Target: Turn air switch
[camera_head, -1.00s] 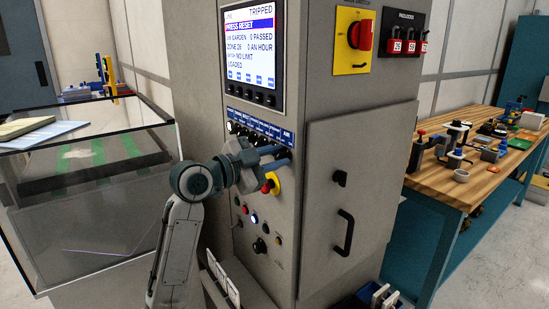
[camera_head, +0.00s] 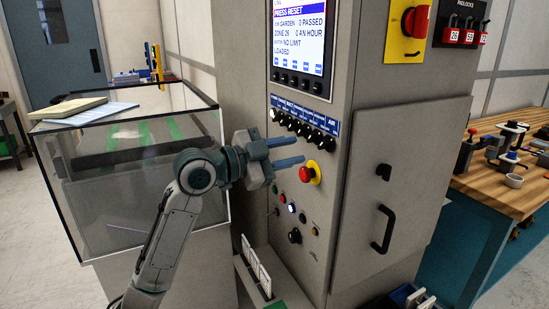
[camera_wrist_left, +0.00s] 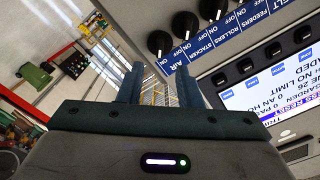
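The air switch is the black knob (camera_head: 331,151) at the right end of a row of knobs, under the blue label strip, on the grey control cabinet (camera_head: 395,120). In the left wrist view the air knob (camera_wrist_left: 159,43) is above the fingers, beside the AIR label; its pointer direction is too small to tell. My left gripper (camera_head: 301,150) is open and empty, its blue fingers parallel. In the head view the tips appear left of the air knob, apparently clear of it. The fingers also show in the left wrist view (camera_wrist_left: 160,78). My right gripper is out of view.
A red emergency button (camera_head: 308,173) and smaller buttons are below the knobs. A screen (camera_head: 302,35) is above. A glass-walled conveyor box (camera_head: 130,200) stands left. A red-and-yellow switch (camera_head: 411,22), padlocks (camera_head: 468,36) and a wooden bench (camera_head: 490,190) are to the right.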

